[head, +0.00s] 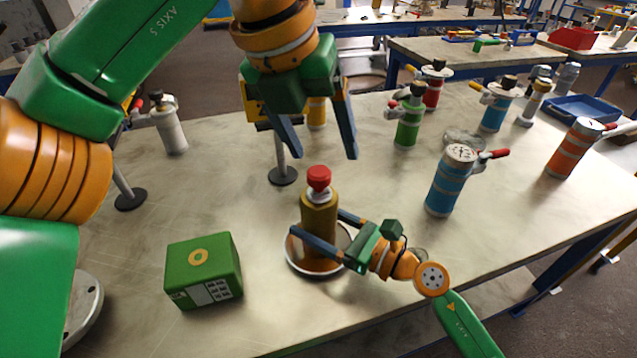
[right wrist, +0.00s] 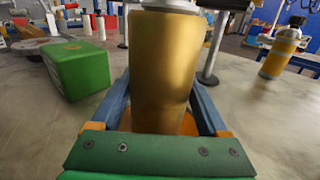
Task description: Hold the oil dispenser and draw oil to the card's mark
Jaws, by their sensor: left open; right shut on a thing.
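The oil dispenser, a gold-brown cylinder with a red knob on top (head: 319,215), stands upright on a round orange dish with a pale rim (head: 291,259). My right gripper (head: 318,223) is shut on its body, one finger on each side. In the right wrist view the gold body (right wrist: 163,75) fills the space between the fingers. My left gripper (head: 325,155) is open and empty, pointing down above and behind the red knob, apart from it. I cannot make out a card with a mark; a thin post on a black foot (head: 282,176) has its top hidden behind the left gripper.
A green box with a yellow ring (head: 203,270) stands left of the dispenser. A blue vessel (head: 452,182), a green one (head: 410,122) and an orange one (head: 573,150) stand to the right. A blue tray (head: 580,107) lies at the far right. The front right tabletop is bare.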

